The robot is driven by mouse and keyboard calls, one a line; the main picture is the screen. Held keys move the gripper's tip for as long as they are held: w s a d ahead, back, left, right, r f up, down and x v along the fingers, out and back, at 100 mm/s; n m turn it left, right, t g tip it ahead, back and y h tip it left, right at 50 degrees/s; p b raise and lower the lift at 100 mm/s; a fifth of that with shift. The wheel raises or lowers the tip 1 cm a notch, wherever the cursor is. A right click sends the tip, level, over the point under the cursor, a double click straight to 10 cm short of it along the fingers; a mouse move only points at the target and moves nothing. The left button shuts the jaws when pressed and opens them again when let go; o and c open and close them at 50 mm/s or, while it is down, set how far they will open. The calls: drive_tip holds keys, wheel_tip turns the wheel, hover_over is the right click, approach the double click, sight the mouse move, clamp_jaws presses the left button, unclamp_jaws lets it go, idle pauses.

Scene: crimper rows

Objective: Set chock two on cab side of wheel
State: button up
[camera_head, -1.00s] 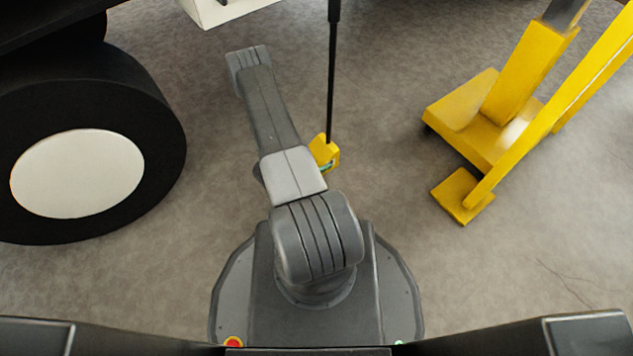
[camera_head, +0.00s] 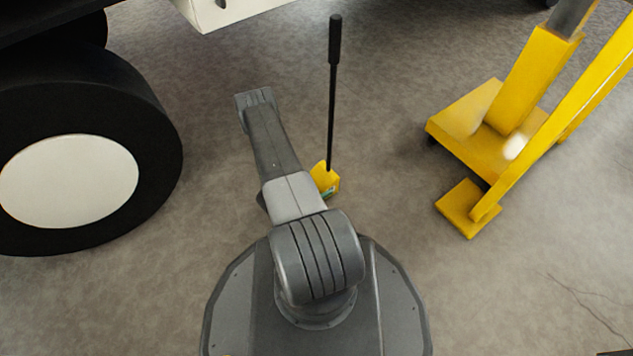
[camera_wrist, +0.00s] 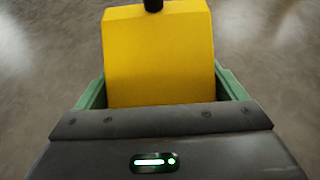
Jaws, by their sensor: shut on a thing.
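A yellow chock (camera_head: 323,177) with a long upright black handle (camera_head: 332,90) shows beside my arm in the head view. In the wrist view the chock (camera_wrist: 158,55) fills the middle, between the green fingers of my gripper (camera_wrist: 160,92). My gripper is shut on it. In the head view the arm hides most of the gripper; a bit of green shows at the chock's lower edge. The black wheel (camera_head: 150,130) with a pale hub (camera_head: 68,181) stands at the left, apart from the chock.
A yellow jack-like stand (camera_head: 470,125) with sloping bars is at the right. A white box-shaped part (camera_head: 225,12) is at the top, near the wheel. Grey floor (camera_head: 220,150) is clear between wheel and arm.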

drive_tip(key=shift+w, duration=0.1)
drive_tip(key=o, duration=1.8)
drive_tip(key=shift+c, duration=0.2)
drive_tip(key=shift+s+a+r, duration=0.2)
drive_tip(key=p+v, duration=0.3)
drive_tip(key=v, duration=0.8)
drive_tip(key=shift+s+a+p, duration=0.2)
drive_tip(key=shift+p, duration=0.1)
